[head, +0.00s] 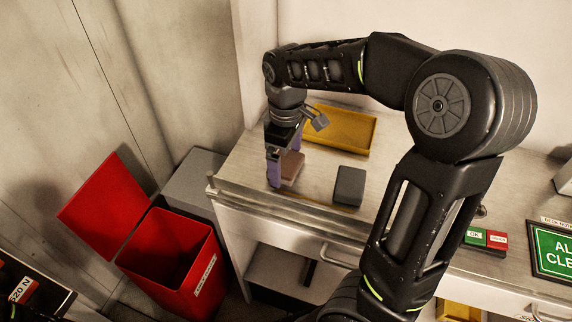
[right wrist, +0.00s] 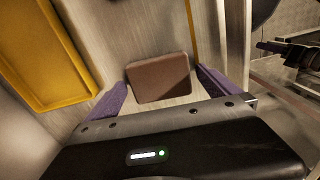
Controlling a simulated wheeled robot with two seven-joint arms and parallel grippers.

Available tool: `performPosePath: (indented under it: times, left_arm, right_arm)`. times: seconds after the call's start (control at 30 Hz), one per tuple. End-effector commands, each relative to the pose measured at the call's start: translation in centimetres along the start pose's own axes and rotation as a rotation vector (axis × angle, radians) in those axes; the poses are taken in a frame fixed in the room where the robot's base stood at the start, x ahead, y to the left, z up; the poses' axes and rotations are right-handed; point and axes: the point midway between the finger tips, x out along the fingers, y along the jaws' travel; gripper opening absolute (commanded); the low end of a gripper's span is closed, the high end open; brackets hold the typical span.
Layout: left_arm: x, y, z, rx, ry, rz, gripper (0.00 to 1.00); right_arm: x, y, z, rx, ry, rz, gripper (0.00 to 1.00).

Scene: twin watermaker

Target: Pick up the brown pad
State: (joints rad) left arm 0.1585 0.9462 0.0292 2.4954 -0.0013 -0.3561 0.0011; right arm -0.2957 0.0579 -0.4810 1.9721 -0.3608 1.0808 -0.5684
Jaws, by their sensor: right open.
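The brown pad (head: 291,168) lies on the counter near its left end. It also shows in the right wrist view (right wrist: 158,77), as a flat rounded block. My right gripper (head: 284,165) points down at the pad, with its purple fingers on either side of it. In the right wrist view my right gripper (right wrist: 163,88) is open, with one finger left of the pad and one right of it. I cannot tell whether either finger touches the pad. My left gripper is not in view.
A yellow tray (head: 341,132) lies behind the pad. A dark grey pad (head: 349,186) lies to its right on the counter (head: 313,196). A red bin (head: 168,262) with its lid open stands on the floor at left. Green and red labelled blocks (head: 486,239) and a green sign (head: 556,250) are at right.

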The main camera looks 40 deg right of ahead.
Motion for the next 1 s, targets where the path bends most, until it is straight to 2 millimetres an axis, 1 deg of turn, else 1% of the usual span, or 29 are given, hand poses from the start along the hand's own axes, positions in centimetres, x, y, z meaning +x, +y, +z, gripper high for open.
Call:
performPosePath:
  times: [0.37, 1.0]
  left_arm:
    - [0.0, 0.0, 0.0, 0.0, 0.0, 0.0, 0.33]
    - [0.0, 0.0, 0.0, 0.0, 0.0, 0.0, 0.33]
  right_arm:
    - [-0.04, 0.02, -0.01, 0.0, 0.0, 0.0, 0.99]
    - [-0.05, 0.01, -0.01, 0.0, 0.0, 0.0, 0.47]
